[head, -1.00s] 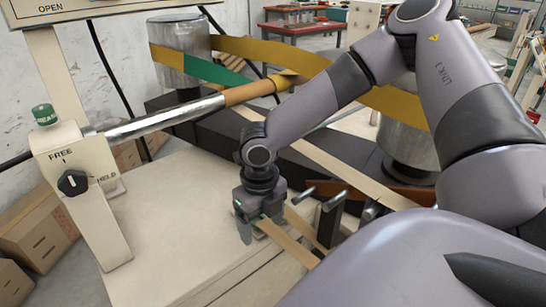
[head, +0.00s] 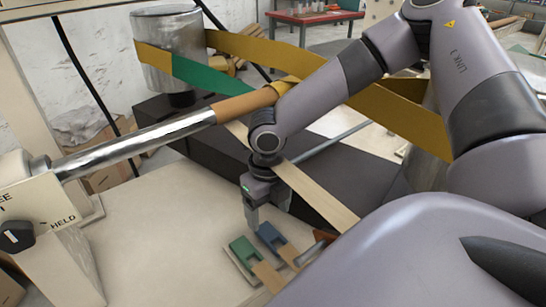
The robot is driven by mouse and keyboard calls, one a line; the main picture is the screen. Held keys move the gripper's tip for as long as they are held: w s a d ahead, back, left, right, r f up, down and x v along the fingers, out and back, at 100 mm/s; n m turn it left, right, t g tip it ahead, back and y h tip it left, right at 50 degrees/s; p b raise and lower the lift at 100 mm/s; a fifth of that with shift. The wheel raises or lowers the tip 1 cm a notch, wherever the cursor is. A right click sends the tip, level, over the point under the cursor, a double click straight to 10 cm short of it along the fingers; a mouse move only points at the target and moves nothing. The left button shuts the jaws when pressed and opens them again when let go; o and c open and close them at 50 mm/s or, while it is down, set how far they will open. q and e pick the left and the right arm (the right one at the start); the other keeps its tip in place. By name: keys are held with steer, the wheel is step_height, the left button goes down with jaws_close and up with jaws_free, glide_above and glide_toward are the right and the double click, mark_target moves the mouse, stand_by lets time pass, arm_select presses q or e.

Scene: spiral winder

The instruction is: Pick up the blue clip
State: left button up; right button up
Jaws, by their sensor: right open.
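The blue clip (head: 270,235) lies on the pale worktop, at the end of a tan strip, just right of a similar green clip (head: 242,247). My right gripper (head: 265,215) points down just above and behind the blue clip. Its jaws are open, with nothing seen between them. A small gap seems to separate the fingers from the clip, but I cannot tell the exact height. My left gripper is not in view.
A pale housing with a black knob (head: 16,236) stands at left. Yellow belt (head: 290,55) runs behind around a metal roller (head: 166,45). The worktop (head: 150,235) left of the clips is clear.

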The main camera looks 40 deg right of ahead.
mark_target(271, 235)
steer(key=shift+d+f, duration=0.1)
steer(key=shift+f, duration=0.35)
steer(key=shift+s+d+f, duration=0.1)
steer(key=shift+f, duration=1.5)
steer(key=shift+s+d+f, duration=0.1)
steer(key=shift+f, duration=1.45)
steer(key=c, duration=1.1)
steer(key=shift+c, duration=0.2)
steer(key=shift+r, duration=0.1)
step_height(271, 235, up, 20)
steer(key=p, duration=0.2)
